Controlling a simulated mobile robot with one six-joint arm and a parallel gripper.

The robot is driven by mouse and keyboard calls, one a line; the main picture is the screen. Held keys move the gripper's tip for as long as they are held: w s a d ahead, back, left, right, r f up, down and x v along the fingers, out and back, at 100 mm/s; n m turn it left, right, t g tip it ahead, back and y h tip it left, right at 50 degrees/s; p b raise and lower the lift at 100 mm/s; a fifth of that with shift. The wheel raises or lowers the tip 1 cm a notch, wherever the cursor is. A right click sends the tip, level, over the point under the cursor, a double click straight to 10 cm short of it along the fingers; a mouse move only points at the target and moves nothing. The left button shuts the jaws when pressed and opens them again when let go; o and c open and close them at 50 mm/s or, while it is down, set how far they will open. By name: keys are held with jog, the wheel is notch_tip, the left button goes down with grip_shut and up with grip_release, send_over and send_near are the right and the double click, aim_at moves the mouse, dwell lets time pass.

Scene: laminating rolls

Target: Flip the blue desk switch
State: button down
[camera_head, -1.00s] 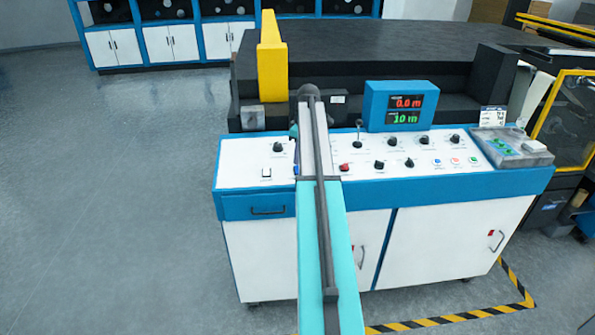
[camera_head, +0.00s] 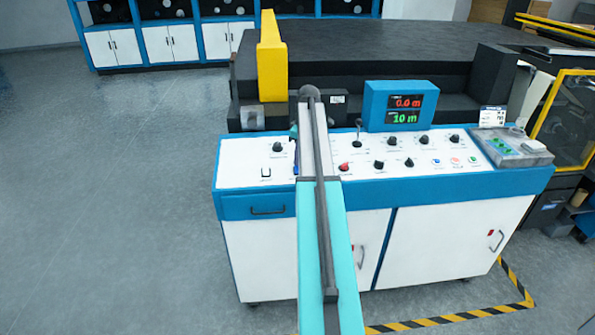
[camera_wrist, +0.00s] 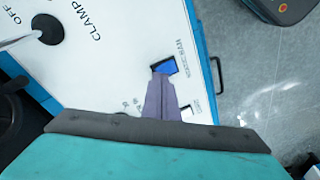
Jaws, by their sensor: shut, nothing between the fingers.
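The blue desk switch (camera_wrist: 165,67) is a small blue rocker in a dark frame on the white panel, near its edge in the wrist view. My gripper (camera_wrist: 158,76) is shut and empty, with its narrow purple-grey fingertips right at the switch, overlapping its lower edge in the picture. I cannot tell whether they touch it, or which way the rocker is tipped. In the head view, my arm reaches over the white control panel (camera_head: 228,174), and I cannot make out the switch.
A black knob (camera_wrist: 47,28) marked OFF and CLAMP stands beside the switch in the wrist view. A drawer handle (camera_wrist: 217,75) is on the blue front edge. In the head view, a blue display box (camera_head: 372,105) and a yellow upright (camera_head: 271,65) stand behind the panel.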

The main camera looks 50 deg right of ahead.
jog(key=shift+f, duration=0.5)
dwell(0.4)
notch_tip(320, 180, up, 7)
jog(key=p, duration=0.3)
dwell(1.1)
dwell(0.6)
